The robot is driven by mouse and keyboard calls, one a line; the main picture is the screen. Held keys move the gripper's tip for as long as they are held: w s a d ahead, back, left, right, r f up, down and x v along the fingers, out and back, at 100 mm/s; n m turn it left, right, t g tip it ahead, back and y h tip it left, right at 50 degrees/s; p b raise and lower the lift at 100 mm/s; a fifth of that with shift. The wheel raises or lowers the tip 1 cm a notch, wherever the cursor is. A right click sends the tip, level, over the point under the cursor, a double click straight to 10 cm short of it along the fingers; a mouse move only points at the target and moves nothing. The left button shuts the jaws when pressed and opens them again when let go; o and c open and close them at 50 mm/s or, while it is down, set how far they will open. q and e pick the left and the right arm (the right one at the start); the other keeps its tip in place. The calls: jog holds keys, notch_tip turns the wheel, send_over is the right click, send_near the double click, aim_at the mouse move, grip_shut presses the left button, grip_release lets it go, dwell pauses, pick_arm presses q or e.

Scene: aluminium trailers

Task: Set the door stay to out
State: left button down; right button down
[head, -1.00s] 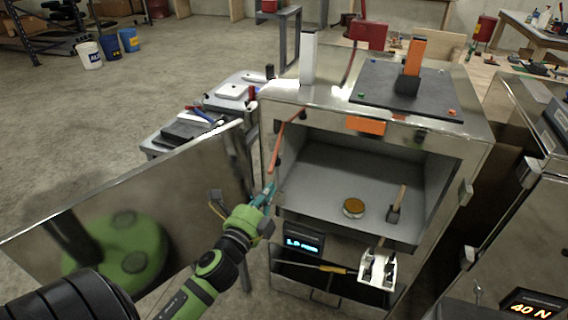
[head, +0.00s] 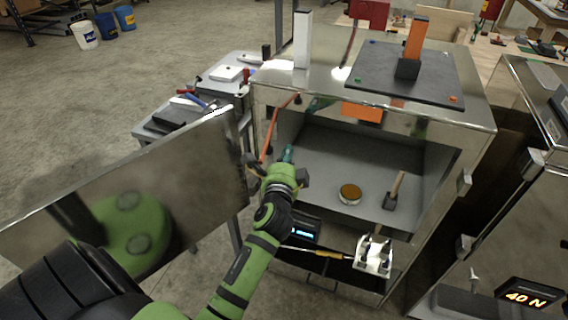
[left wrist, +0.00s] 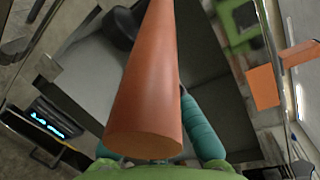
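The door stay appears to be the orange-red rod (head: 268,132) at the upper left of the metal cabinet's (head: 440,112) opening. It slants down from under the cabinet's top edge, and its lower end is beside my left gripper (head: 287,154). In the left wrist view the rod (left wrist: 155,85) looms large, with its round end towards the camera. It covers much of the teal fingers of my left gripper, so I cannot tell whether they are open or touch it. The cabinet door (head: 190,185) stands swung open to the left. My right gripper is not in view.
Inside the cabinet are a round amber-topped dish (head: 350,193) and a dark block with a wooden handle (head: 394,192). Below the opening are a lit display (head: 303,231) and a white bracket (head: 372,256). A tool cart (head: 205,90) stands behind the door.

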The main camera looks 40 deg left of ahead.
pick_arm(q)
jog(key=s+a+p, duration=0.2)
jog(key=shift+s+a+r, duration=0.3)
jog(key=shift+a, duration=0.1)
